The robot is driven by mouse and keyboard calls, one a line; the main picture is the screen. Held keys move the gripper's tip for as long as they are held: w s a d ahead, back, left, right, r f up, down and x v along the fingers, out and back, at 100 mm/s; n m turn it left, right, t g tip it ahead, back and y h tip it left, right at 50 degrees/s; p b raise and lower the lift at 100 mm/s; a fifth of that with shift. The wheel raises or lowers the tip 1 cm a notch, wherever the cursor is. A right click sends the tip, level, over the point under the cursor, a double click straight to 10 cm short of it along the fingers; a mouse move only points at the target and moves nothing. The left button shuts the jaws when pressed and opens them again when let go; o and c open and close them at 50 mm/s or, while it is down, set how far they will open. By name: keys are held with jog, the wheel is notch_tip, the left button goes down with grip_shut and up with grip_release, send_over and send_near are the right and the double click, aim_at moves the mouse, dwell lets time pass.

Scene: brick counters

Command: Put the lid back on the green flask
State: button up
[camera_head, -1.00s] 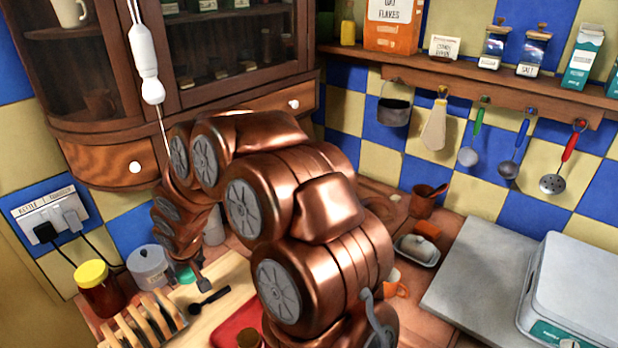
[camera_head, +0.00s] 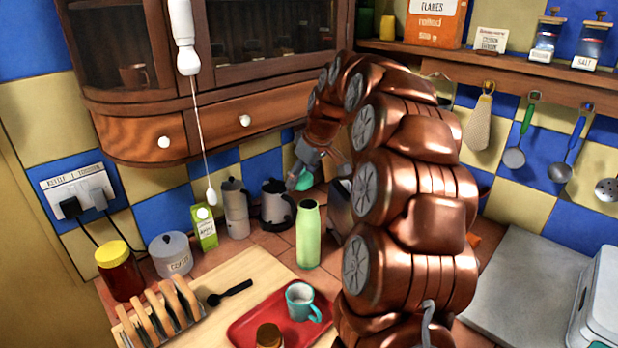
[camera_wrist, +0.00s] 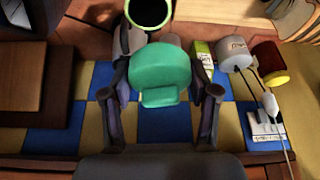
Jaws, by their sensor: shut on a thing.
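The green flask (camera_head: 308,236) stands upright on the tiled counter, behind the red tray. In the wrist view its open, dark mouth (camera_wrist: 149,12) shows at the top edge, with no lid on it. The teal-green lid (camera_wrist: 160,72) is between the fingers of my gripper (camera_wrist: 162,82), which is shut on it. In the head view my gripper (camera_head: 299,176) holds the lid (camera_head: 305,181) in the air, above and slightly behind the flask's top, apart from it. My arm hides the counter to the right of the flask.
A kettle (camera_head: 276,206), a moka pot (camera_head: 235,208) and a green carton (camera_head: 204,228) stand behind the flask, to the left. The red tray (camera_head: 250,319) holds a teal mug (camera_head: 302,301). A toast rack (camera_head: 158,315) stands front left. A pull cord (camera_head: 201,130) hangs left of my gripper.

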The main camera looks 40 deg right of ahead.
aim_at(308, 185)
jog(key=shift+s+d+r+n, duration=0.4)
jog(key=shift+s+d+r, duration=0.05)
jog(key=shift+d+r, duration=0.3)
jog(key=shift+f+b, duration=0.3)
jog(key=shift+f, duration=1.8)
jog(key=shift+f+b, duration=0.85)
jog(key=shift+f, duration=0.2)
jog(key=shift+s+b, duration=0.1)
jog(key=shift+b, duration=0.6)
jog(key=shift+f+b, duration=0.2)
jog(key=shift+b, duration=0.5)
dwell(0.6)
jog(key=o, duration=1.1)
jog(key=shift+o, duration=0.4)
